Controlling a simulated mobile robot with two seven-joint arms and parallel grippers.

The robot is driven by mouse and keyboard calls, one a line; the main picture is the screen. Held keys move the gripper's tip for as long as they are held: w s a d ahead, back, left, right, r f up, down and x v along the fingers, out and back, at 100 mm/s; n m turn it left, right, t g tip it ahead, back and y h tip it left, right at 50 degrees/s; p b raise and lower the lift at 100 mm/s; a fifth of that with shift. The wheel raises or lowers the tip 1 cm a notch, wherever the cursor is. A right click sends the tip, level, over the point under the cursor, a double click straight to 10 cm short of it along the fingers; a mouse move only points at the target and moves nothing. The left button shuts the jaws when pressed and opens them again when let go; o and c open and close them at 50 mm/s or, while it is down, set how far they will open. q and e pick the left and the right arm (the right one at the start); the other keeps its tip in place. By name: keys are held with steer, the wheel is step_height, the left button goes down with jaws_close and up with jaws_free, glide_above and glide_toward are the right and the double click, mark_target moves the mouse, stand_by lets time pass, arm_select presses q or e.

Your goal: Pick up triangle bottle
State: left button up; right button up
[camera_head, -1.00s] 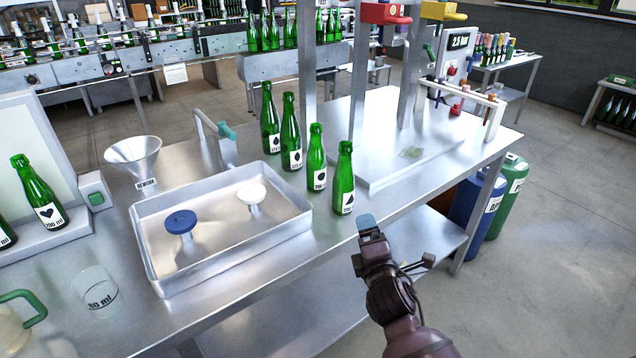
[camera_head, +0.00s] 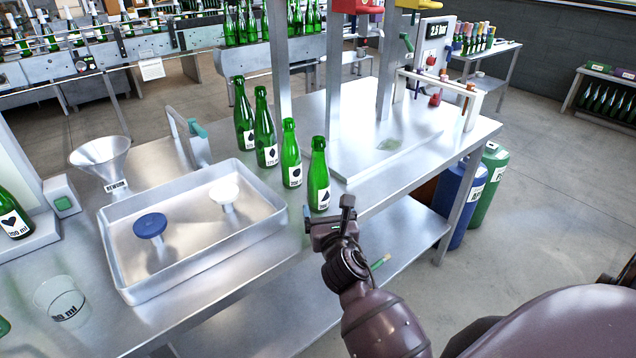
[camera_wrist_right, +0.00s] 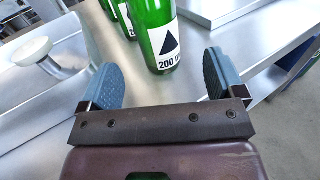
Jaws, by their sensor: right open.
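The triangle bottle (camera_head: 318,177) is green glass with a white label bearing a black triangle. It stands upright near the front edge of the steel table (camera_head: 235,292), nearest me in a row of several green bottles. In the right wrist view the triangle bottle (camera_wrist_right: 152,28) shows its label with "200", its upper part out of frame. My right gripper (camera_head: 325,215) is just in front of the bottle's base. In the right wrist view its blue fingers (camera_wrist_right: 163,83) are spread apart, with the bottle beyond and roughly between them, not gripped. My left gripper is not in view.
A bottle with a round mark (camera_head: 291,155) stands close beside the triangle bottle, with more bottles (camera_head: 265,130) behind. A metal tray (camera_head: 192,262) holding a blue stopper-like piece (camera_head: 150,226) and a white one (camera_head: 224,193) lies to the left. A raised steel plate (camera_head: 375,160) is at right.

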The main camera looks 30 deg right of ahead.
mark_target(320, 196)
steer(key=shift+b+x, duration=0.35)
steer(key=shift+x, duration=3.9)
steer(key=shift+w+a+f, duration=0.1)
steer(key=shift+a+f, duration=0.1)
steer(key=c, duration=1.1)
steer(key=shift+c, duration=0.2)
